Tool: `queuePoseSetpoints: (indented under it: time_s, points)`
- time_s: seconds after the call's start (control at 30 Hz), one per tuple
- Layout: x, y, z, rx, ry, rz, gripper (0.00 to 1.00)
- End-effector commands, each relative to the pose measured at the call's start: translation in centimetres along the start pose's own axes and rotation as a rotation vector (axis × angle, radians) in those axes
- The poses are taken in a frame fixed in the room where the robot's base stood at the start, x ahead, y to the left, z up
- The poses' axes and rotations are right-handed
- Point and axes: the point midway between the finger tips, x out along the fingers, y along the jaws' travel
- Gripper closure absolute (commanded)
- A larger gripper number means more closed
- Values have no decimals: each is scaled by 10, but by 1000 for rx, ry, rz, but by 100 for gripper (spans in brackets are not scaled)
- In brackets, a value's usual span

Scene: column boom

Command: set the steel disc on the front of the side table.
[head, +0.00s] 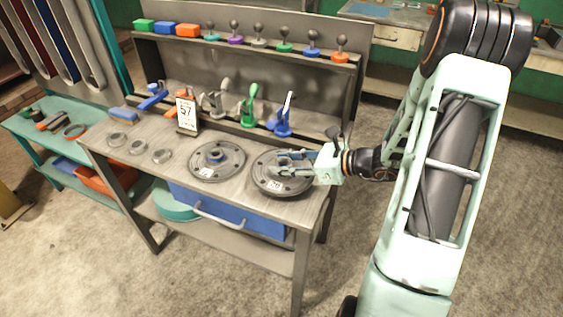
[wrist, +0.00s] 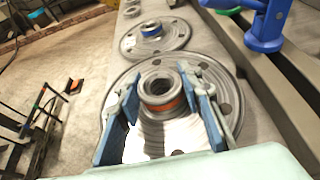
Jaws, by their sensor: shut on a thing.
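A round grey steel disc (head: 262,187) with holes lies at the right end of the grey workbench. Its raised hub has an orange band in the wrist view (wrist: 160,100). My gripper (head: 279,164) reaches in from the right over this disc. In the wrist view its two blue fingers (wrist: 160,88) stand on either side of the hub, shut on it. I cannot tell whether the disc is lifted at all. A teal side table (head: 88,111) stands left of the workbench, with small tools and a ring on it.
A second disc with a blue-banded hub (head: 217,174) lies just left of the held one. Several small rings (head: 137,147) and a "57" sign (head: 187,113) are farther left. A rack (head: 250,70) with coloured-handled tools stands behind. Open floor lies in front.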

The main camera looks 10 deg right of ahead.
Motion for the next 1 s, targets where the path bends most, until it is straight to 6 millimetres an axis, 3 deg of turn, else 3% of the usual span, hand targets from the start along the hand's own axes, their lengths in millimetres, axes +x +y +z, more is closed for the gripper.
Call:
queuePoseSetpoints:
  time_s: [0.43,0.87,0.9,1.0]
  points:
    - [14,-6,-30,-1,-6,0,100]
    - [16,-6,-35,-2,-6,0,100]
    - [16,-6,-37,0,0,0,63]
    - [16,-6,-36,0,0,0,52]
